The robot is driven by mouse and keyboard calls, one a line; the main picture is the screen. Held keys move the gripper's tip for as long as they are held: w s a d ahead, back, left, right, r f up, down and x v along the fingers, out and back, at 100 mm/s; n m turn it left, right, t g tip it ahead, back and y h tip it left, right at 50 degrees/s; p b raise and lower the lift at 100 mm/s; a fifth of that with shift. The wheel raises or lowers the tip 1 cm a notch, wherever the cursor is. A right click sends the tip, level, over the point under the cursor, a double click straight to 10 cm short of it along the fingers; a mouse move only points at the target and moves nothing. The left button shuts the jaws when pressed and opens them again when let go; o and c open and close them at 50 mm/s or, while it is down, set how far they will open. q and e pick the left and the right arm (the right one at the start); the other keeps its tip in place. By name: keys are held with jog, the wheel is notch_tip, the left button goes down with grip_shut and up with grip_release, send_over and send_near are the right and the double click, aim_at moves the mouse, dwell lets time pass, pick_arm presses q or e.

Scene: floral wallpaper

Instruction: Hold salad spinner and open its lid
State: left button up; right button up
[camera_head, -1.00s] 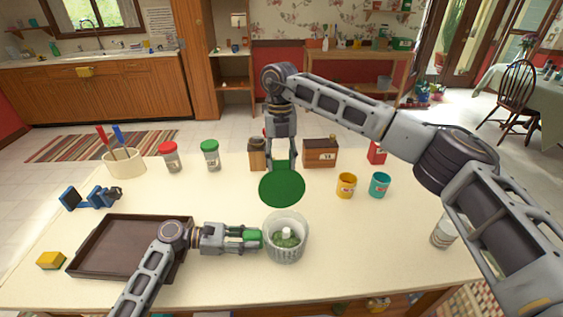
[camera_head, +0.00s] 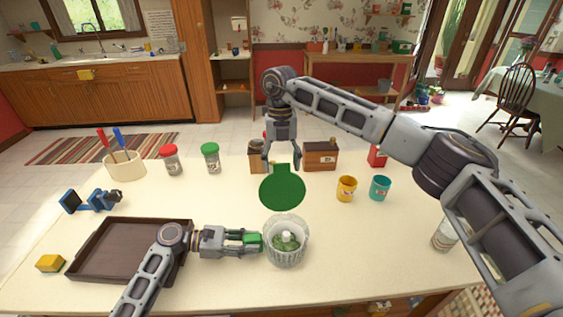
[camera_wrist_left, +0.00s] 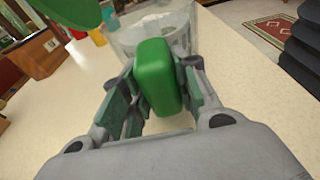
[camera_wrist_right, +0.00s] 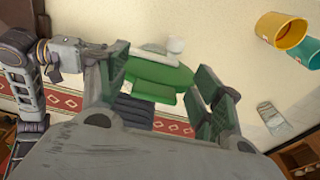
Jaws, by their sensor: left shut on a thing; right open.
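The salad spinner's clear bowl (camera_head: 286,255) stands upright on the table, its top uncovered, with green leaves and a white post (camera_head: 287,237) inside. My left gripper (camera_head: 252,241) is shut on its green side handle (camera_wrist_left: 162,75). The round green lid (camera_head: 282,192) is apart from the bowl rim, showing behind it in the head view, its tab toward my right gripper. It also shows at the upper left of the left wrist view (camera_wrist_left: 68,10). My right gripper (camera_head: 282,161) is open by the tab. In the right wrist view green parts (camera_wrist_right: 160,75) show between its fingers.
A brown tray (camera_head: 90,268) and a yellow block (camera_head: 50,262) lie at left. Jars (camera_head: 170,160), a wooden box (camera_head: 320,156) and a utensil crock (camera_head: 124,167) stand behind. Yellow (camera_head: 346,188) and teal (camera_head: 380,187) cups stand right. The table's front right is mostly clear.

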pick_arm(q)
jog(key=shift+f, duration=0.1)
pick_arm(e)
jog(key=shift+r, duration=0.2)
notch_tip(320, 180, up, 12)
jog(key=w, duration=0.1)
jog(key=shift+w+f, duration=0.25)
dwell(0.4)
pick_arm(q)
jog(key=o, duration=1)
jog(key=shift+w, duration=0.1)
jog(key=shift+o, duration=0.4)
jog(key=shift+a, duration=0.1)
jog(key=shift+a+r, duration=0.4)
jog(key=shift+a, duration=1.55)
jog(key=shift+a+r, duration=0.45)
jog(key=shift+a, duration=1.5)
jog(key=shift+a+r, duration=0.4)
jog(key=shift+a, duration=1.55)
jog(key=shift+r, duration=0.15)
pick_arm(e)
jog(key=shift+r, duration=0.15)
pick_arm(q)
notch_tip(320, 180, up, 9)
jog(key=p, duration=0.9)
pick_arm(e)
notch_tip(320, 180, up, 9)
